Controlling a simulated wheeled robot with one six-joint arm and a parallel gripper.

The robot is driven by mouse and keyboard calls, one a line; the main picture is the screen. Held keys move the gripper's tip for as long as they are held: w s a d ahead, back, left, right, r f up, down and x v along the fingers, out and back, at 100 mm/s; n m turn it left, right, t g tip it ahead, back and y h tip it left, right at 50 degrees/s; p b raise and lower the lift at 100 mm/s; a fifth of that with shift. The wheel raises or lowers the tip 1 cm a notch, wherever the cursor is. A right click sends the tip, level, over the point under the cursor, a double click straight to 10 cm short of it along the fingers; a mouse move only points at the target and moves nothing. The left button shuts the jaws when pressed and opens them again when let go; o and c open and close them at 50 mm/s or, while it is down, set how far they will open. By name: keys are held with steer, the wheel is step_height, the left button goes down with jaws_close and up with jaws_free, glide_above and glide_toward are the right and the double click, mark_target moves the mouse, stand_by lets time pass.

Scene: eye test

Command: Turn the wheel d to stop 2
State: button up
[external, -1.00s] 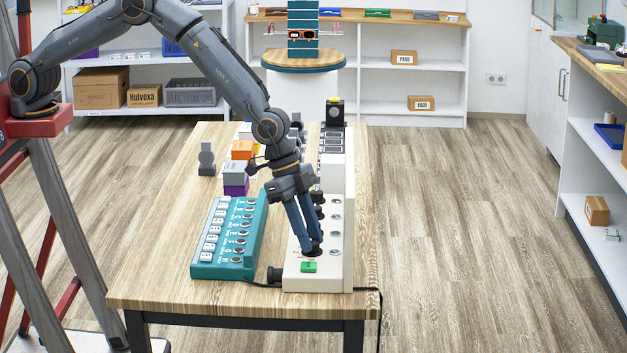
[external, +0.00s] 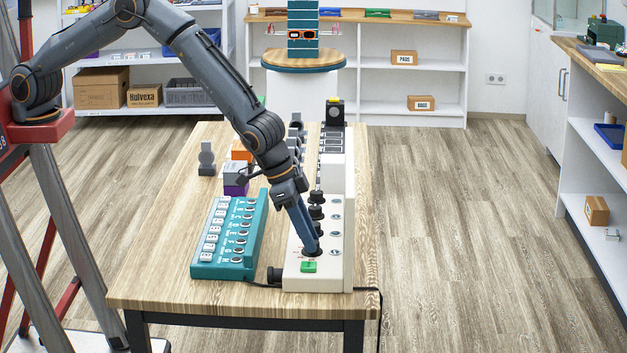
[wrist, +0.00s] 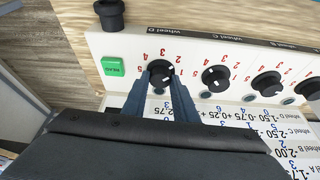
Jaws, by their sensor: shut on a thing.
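Wheel d is a black round knob (wrist: 160,72) on the cream panel (wrist: 236,62), nearest the green button. Red stop numbers circle it, and a small pale mark shows on its face. I cannot tell for sure which number the mark faces. In the external view it is mostly hidden by my fingertips. My gripper (external: 311,247) reaches down at a slant to this knob at the panel's near end. In the wrist view my gripper's two blue fingers (wrist: 158,103) sit at either side of the knob's lower part, shut on it.
More black knobs (wrist: 216,78) stand in a row beside it. A green button (external: 309,267) is at the panel's near end. A teal box with several round sockets (external: 202,270) stands left of the panel. The table (external: 160,285) is clear at its front left.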

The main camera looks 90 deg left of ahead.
stand_by(0.3)
steer(key=o, duration=1.1)
steer(key=shift+c, duration=0.2)
steer(key=shift+r, duration=0.15)
steer(key=b+v, duration=0.2)
steer(key=v, duration=0.5)
steer(key=shift+r, duration=0.25)
steer(key=shift+s, duration=0.15)
steer(key=s+a+r+g, duration=0.2)
steer(key=s+a+r, duration=0.2)
steer(key=s+a, duration=1.05)
steer(key=s+a+g, duration=0.1)
steer(key=s+a, duration=0.4)
steer(key=s, duration=0.6)
steer(key=s+a, duration=0.5)
steer(key=s, duration=0.7)
steer(key=shift+a+f+n+g, duration=0.2)
steer(key=shift+a+n+g, duration=0.05)
steer(key=shift+n+g, duration=0.15)
